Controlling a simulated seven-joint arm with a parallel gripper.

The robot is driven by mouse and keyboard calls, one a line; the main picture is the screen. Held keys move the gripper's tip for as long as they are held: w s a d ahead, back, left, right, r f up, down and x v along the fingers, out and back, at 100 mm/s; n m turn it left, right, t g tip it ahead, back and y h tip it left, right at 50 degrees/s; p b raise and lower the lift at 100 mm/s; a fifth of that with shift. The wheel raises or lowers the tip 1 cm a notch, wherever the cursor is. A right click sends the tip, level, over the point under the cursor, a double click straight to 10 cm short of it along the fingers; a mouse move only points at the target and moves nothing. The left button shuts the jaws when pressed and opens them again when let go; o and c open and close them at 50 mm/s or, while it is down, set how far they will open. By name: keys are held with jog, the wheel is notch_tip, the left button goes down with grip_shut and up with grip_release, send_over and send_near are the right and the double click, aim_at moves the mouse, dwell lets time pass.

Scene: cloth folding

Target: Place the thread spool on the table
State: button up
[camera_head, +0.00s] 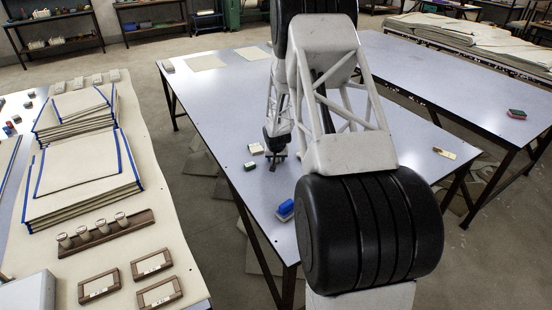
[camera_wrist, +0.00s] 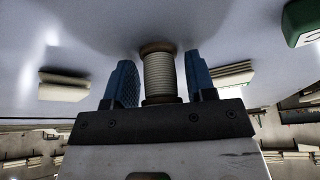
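In the wrist view the thread spool (camera_wrist: 161,76), pale thread between brown end flanges, shows between the two blue fingers of my gripper (camera_wrist: 160,78). Narrow light gaps show between the thread and each finger, so the gripper looks open around it. The spool's upper flange in that picture is at or very close to the grey table surface (camera_wrist: 90,30); whether it touches is unclear. In the head view my gripper (camera_head: 276,156) is low over the left part of the pale blue table (camera_head: 330,155). The spool cannot be made out there.
Small blocks (camera_head: 254,148) lie just left of my gripper, with a blue item (camera_head: 286,207) nearer the front edge. A tagged piece (camera_head: 444,153) lies at the right. A side table holds stacked cloth (camera_head: 85,165) and a rack of several spools (camera_head: 106,233).

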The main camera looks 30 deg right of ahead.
jog(key=c, duration=0.7)
jog(key=shift+r, duration=0.1)
jog(key=shift+r, duration=0.9)
jog(key=shift+v, duration=0.85)
jog(key=s+a, duration=0.2)
jog(key=s, duration=0.2)
jog(key=s+a+r, duration=0.1)
jog(key=s, duration=0.4)
jog(key=s+a, duration=0.2)
jog(key=s, duration=0.3)
jog(key=shift+s+a+r, duration=0.1)
jog(key=shift+a+r, duration=0.1)
jog(key=shift+a, duration=0.15)
